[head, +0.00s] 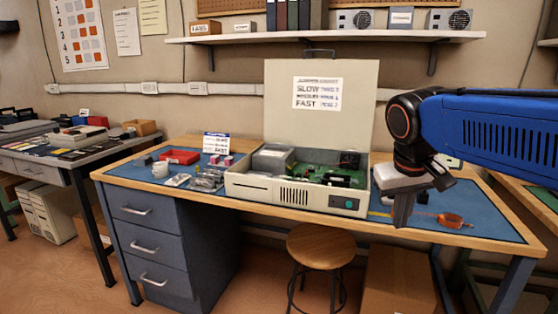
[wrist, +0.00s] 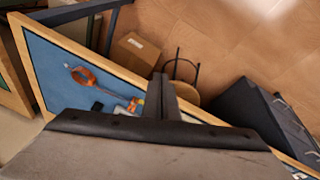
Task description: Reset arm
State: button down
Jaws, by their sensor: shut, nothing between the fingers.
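My blue arm (head: 490,130) reaches in from the right in the head view. My gripper (head: 402,222) hangs from it, pointing down, in front of the right part of the workbench (head: 225,203). In the wrist view my gripper (wrist: 161,92) has its fingers together with nothing between them. It is apart from the open computer case (head: 290,194), which stands to its left with its lid up and a green board inside. An orange strap with a cord (head: 452,220) lies on the blue mat to its right; the strap also shows in the wrist view (wrist: 84,77).
A wooden stool (head: 321,245) stands in front of the bench. A cardboard box (head: 398,280) is on the floor under it. A red tray (head: 180,156), a white mug (head: 160,169) and small parts lie on the left of the mat. A shelf (head: 330,38) hangs above.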

jog(key=s+d+f+t+y, duration=0.1)
jog(key=s+f, duration=1.3)
jog(key=s, duration=0.1)
jog(key=shift+s+d+f+t+y, duration=0.3)
jog(key=shift+s+d+f+y, duration=0.05)
jog(key=shift+s+y, duration=0.05)
